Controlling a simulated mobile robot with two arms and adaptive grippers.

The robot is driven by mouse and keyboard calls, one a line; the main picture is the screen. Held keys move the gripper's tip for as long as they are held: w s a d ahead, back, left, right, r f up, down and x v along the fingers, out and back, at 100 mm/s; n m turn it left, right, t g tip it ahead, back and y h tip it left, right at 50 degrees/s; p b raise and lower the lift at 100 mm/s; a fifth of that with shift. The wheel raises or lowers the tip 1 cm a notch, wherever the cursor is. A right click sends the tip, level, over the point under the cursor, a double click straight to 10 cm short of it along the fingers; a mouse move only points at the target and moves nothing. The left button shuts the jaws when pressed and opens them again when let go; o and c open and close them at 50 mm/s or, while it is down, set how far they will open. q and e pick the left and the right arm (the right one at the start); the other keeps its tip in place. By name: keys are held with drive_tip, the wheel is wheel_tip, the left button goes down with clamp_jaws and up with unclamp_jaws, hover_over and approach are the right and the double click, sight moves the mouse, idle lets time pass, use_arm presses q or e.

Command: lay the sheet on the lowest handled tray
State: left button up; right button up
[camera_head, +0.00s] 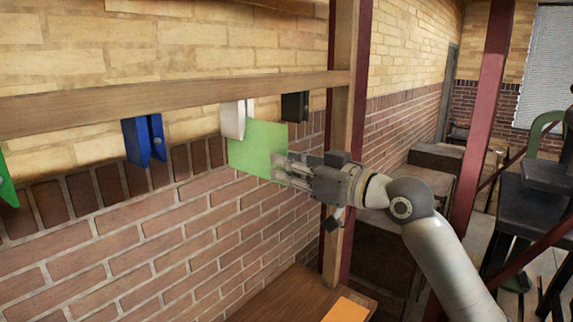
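A light green sheet (255,146) hangs at the white clip (233,119) under the wooden rail. Its upper edge meets the clip; I cannot tell whether the clip still pinches it. My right gripper (281,167) comes in from the right, with its fingertips at the right edge of the sheet, overlapping it. I cannot tell whether the fingers are closed on it or stand open around it. My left gripper is out of view. No handled tray can be made out here.
A blue clip (145,140), a black clip (294,106) and a green clip (7,184) hang from the wooden rail (180,100) before a brick wall. A wooden surface (285,298) with an orange item (346,311) lies below. A dark press (530,205) stands at the right.

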clamp_jaws()
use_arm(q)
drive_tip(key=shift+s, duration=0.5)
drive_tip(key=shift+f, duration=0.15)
use_arm(e)
drive_tip(key=shift+f, duration=0.15)
